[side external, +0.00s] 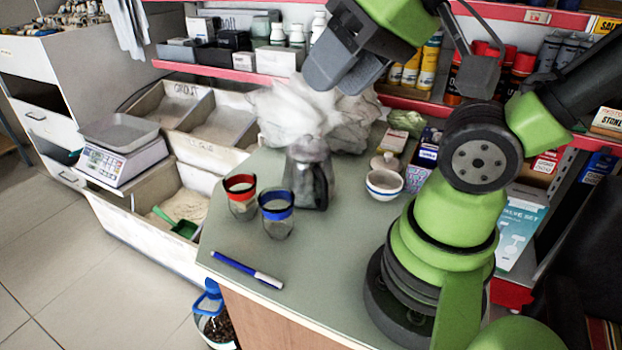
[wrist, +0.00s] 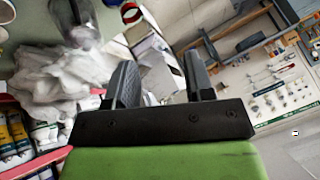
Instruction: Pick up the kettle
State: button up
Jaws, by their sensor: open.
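The kettle (side external: 308,178) is a grey, see-through jug with a dark handle on its right side. It stands upright on the grey-green counter (side external: 225,258), behind two glasses. In the wrist view the kettle (wrist: 76,20) shows at the top left, partly cut off by the frame edge. My gripper (side external: 340,75) is high above the counter, above and behind the kettle and apart from it. In the wrist view my gripper (wrist: 162,78) has its two fingers spread, with nothing held between them.
A red-banded glass (side external: 241,196) and a blue-banded glass (side external: 277,212) stand just in front of the kettle. White plastic bags (side external: 300,110) lie behind it. A white bowl (side external: 384,185) is to its right. A blue marker (side external: 247,269) lies near the front edge.

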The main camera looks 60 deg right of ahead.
jog(key=w+d+f+n+g+h, duration=0.15)
jog(key=w+d+f+n, duration=0.25)
jog(key=n, duration=0.4)
jog(key=n+g, duration=0.6)
jog(key=n, duration=1.4)
send_over(324, 183)
jog(key=shift+h, duration=0.35)
notch_tip(324, 183, down, 12)
jog(key=shift+s+f, duration=0.1)
jog(key=shift+f, duration=0.2)
notch_tip(324, 183, down, 3)
jog(key=shift+f+n, duration=0.15)
jog(key=shift+n, duration=0.15)
jog(key=shift+f, duration=3.25)
jog(key=shift+c, duration=0.4)
